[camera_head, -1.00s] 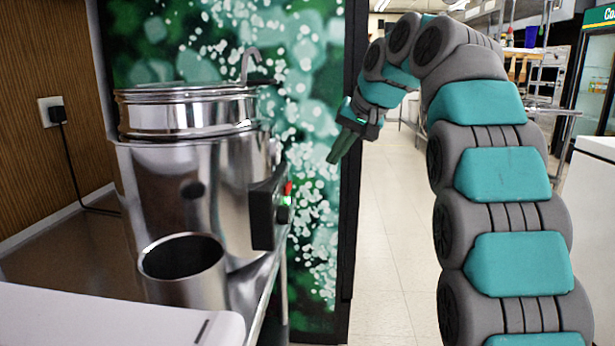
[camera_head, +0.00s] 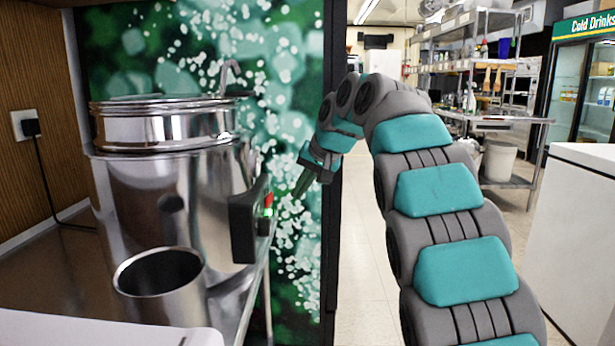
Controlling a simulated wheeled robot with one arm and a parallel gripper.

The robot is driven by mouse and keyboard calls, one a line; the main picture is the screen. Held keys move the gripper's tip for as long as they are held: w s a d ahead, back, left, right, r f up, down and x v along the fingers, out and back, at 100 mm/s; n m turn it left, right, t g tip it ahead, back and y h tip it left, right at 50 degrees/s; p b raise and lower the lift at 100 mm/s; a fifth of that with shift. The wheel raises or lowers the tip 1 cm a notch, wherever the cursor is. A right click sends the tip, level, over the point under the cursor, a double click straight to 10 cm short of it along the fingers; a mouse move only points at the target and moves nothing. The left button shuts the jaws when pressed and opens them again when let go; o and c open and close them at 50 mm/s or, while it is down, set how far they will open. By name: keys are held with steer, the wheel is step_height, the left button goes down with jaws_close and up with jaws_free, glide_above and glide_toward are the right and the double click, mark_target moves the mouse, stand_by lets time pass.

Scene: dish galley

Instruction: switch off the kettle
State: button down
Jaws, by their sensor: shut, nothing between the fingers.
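The kettle (camera_head: 165,190) is a large shiny metal urn with a lid, standing on a counter at the left. A black control box (camera_head: 243,225) sits on its right side. A small red and green switch (camera_head: 268,202) shows at the box's right edge; its exact position is too small to tell. My gripper (camera_head: 301,188) is shut and empty. In the picture it is just right of the switch and slightly above it, with a gap between. It points down and to the left.
A metal cup (camera_head: 160,285) stands in front of the kettle. A black plug (camera_head: 31,127) with a cord is in the wall socket at left. A green patterned panel (camera_head: 297,80) stands behind the gripper. Open floor (camera_head: 360,260) lies beyond, with a white cabinet (camera_head: 580,230) at right.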

mark_target(269, 200)
steer(key=shift+w+a+f+p, duration=0.15)
steer(key=shift+w+a, duration=0.05)
steer(key=shift+a, duration=0.55)
steer(key=shift+w+a+f+p, duration=0.1)
steer(key=shift+w+a+f, duration=0.1)
steer(key=shift+a, duration=0.55)
steer(key=shift+w+a+f+p, duration=0.1)
steer(key=shift+w+a+p, duration=0.1)
steer(key=shift+a, duration=0.55)
steer(key=shift+w+a+n, duration=0.15)
steer(key=shift+a+n, duration=0.05)
steer(key=shift+n, duration=0.2)
steer(key=shift+s+a+b, duration=0.15)
steer(key=shift+s+b, duration=0.35)
steer(key=shift+s, duration=0.35)
